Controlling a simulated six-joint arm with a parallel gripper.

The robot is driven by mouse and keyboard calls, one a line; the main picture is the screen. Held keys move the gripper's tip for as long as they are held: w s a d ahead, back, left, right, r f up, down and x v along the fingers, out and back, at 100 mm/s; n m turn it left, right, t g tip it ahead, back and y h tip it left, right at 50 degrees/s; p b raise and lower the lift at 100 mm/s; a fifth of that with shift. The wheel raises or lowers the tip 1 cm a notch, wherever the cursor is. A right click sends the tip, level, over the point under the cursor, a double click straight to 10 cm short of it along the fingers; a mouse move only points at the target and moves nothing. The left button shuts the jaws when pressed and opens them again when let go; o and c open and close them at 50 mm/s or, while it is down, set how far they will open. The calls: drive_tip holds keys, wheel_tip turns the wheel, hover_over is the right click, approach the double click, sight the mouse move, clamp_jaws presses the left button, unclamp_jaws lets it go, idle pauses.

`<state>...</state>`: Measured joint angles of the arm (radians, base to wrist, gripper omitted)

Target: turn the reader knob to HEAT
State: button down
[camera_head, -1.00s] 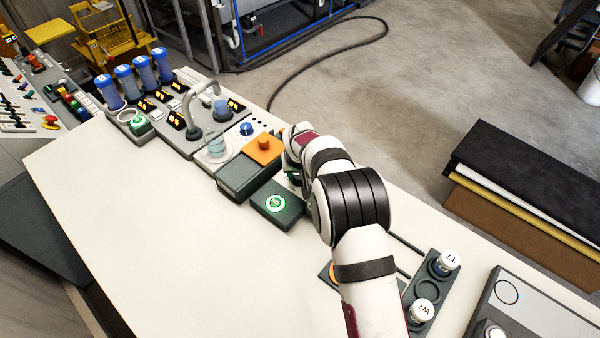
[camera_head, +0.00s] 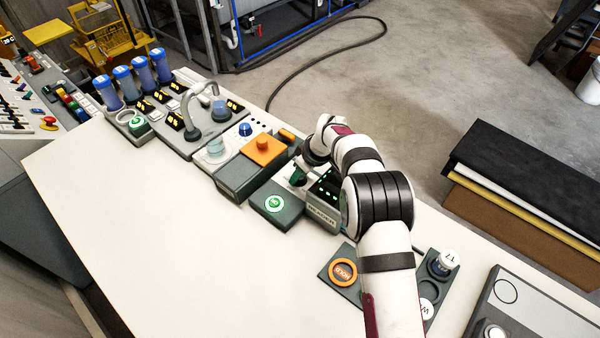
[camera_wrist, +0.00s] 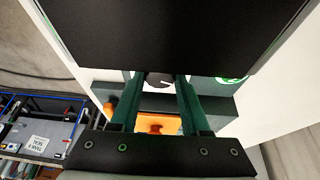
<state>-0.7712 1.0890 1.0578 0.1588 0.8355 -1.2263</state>
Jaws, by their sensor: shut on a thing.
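The reader (camera_head: 322,213) is a dark grey unit with a "READER" label on its front and green lit marks on top. It stands right of the green-button box, partly behind my arm. In the wrist view, its dark round knob (camera_wrist: 158,79) with a white pointer mark sits between the tips of my two green fingers. My gripper (camera_wrist: 158,88) is shut on the knob. In the head view my gripper (camera_head: 298,178) is low at the reader's left end, and the knob is not clearly visible. I cannot read a HEAT mark.
The box with the green button (camera_head: 274,203) and the unit with the orange top (camera_head: 262,150) stand close on the left. An orange HOLD button (camera_head: 343,272) and a vial rack (camera_head: 437,290) lie to the right. The front table (camera_head: 160,230) is clear.

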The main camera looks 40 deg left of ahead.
drive_tip(key=shift+w+n+g, duration=0.1)
drive_tip(key=shift+n+g, duration=0.6)
drive_tip(key=shift+n, duration=0.9)
drive_tip(key=shift+c, duration=1.9)
unclamp_jaws()
drive_tip(key=v, duration=1.5)
drive_tip(key=shift+r, duration=0.4)
